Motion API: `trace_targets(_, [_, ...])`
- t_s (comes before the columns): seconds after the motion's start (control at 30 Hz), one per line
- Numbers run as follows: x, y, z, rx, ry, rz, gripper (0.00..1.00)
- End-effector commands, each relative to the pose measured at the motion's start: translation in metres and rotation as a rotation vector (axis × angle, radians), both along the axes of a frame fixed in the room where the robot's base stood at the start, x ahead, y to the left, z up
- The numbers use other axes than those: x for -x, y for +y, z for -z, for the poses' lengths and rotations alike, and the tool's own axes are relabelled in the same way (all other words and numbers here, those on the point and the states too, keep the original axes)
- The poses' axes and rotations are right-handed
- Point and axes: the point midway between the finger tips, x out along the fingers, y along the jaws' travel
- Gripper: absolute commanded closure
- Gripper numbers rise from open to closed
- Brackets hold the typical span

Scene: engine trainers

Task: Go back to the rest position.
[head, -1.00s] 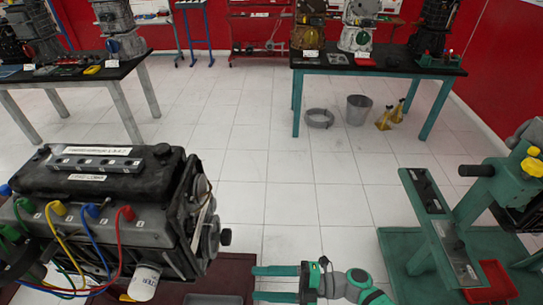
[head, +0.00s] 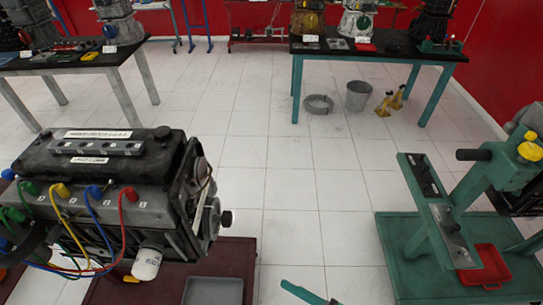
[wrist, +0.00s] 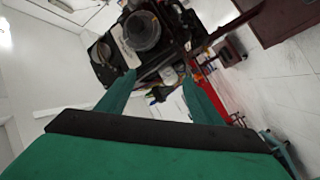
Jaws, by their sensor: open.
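My gripper (wrist: 160,92) shows in the wrist view with its two green fingers apart and nothing between them. In the head view only a green finger (head: 303,293) shows at the bottom edge, right of the engine stand. The rest of the gripper is cut off there. Past the fingertips in the wrist view is a dark engine (wrist: 145,35), apart from them.
An engine trainer (head: 100,190) with coloured cables stands at the left, with a grey tray (head: 213,291) beside it. A green stand (head: 440,215) with a red tray (head: 484,267) is at the right. Tables (head: 375,50) line the back. White floor (head: 300,180) between is clear.

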Motion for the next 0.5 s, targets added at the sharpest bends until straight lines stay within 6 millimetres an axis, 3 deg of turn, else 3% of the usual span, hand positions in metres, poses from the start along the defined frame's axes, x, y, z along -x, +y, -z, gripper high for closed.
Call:
trace_targets(0.23, [0.045,-0.009,0.005,-0.092,0.153,0.274,0.4])
trace_targets(0.5, [0.085,-0.003,0.004,-0.231,0.323,0.563,0.4])
